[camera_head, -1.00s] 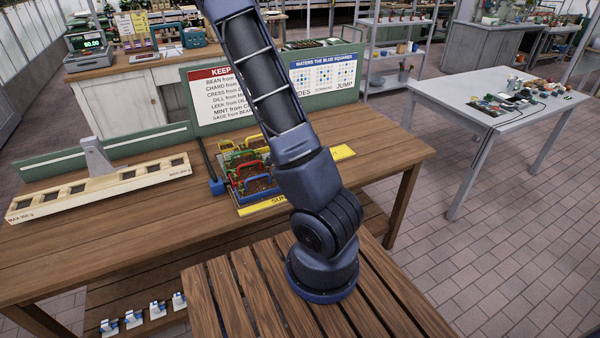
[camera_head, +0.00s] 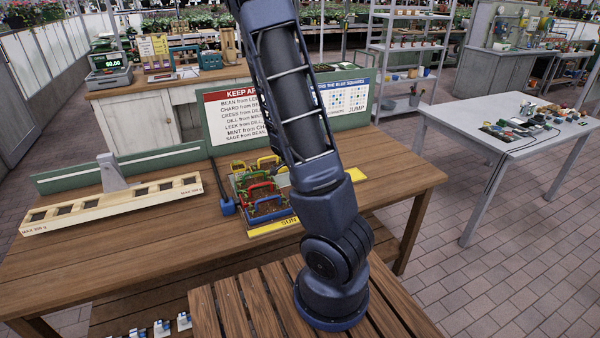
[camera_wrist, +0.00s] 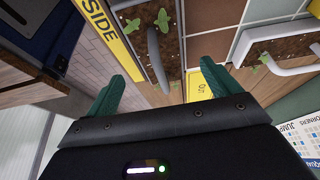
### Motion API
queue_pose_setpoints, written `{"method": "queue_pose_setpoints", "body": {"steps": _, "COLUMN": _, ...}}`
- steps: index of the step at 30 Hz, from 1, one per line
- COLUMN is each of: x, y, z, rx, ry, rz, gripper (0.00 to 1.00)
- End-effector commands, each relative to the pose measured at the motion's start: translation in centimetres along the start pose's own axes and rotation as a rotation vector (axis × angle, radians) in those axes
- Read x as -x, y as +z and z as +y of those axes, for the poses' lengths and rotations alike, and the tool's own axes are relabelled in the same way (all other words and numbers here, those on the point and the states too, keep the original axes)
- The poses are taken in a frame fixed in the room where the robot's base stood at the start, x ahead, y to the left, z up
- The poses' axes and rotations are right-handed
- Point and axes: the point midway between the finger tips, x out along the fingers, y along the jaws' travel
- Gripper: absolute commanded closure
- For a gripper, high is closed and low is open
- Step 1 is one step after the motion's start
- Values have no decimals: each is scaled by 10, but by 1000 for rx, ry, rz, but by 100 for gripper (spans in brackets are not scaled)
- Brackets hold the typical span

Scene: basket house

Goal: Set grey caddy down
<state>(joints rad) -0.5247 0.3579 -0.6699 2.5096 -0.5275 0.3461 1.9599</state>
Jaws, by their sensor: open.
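In the wrist view, a grey handle (camera_wrist: 157,62) rises from a compartment of dark soil with green seedlings (camera_wrist: 163,22); I take it for the grey caddy. My gripper (camera_wrist: 162,86) has two green fingers spread apart. The handle shows between and beyond them, and I see no finger closed on it. Whether the caddy rests fully on its base is unclear. In the head view my gripper is out of frame, and I cannot pick out the grey caddy there.
A white-handled caddy (camera_wrist: 285,66) stands close to the right finger. Caddies with coloured handles (camera_head: 266,203) crowd the tray marked SUN on the wooden bench (camera_head: 140,260). A sign board (camera_head: 235,118) stands behind, a long balance-like beam (camera_head: 120,203) at left.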

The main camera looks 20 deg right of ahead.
Motion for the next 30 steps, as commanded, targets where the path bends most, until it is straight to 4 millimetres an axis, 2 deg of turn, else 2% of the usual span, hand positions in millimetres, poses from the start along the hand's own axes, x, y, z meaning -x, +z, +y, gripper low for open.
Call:
{"method": "queue_pose_setpoints", "body": {"steps": 12, "x": 49, "y": 0, "z": -1, "rx": 1, "ry": -2, "rz": -2, "gripper": 11}}
{"method": "queue_pose_setpoints", "body": {"steps": 23, "x": 68, "y": 0, "z": 1, "rx": 10, "ry": -1, "rz": -8, "gripper": 11}}
{"method": "queue_pose_setpoints", "body": {"steps": 26, "x": 76, "y": -1, "z": 3, "rx": 49, "ry": -8, "rz": -34, "gripper": 11}}
{"method": "queue_pose_setpoints", "body": {"steps": 30, "x": 98, "y": -2, "z": 10, "rx": 165, "ry": -35, "rz": -97, "gripper": 11}}
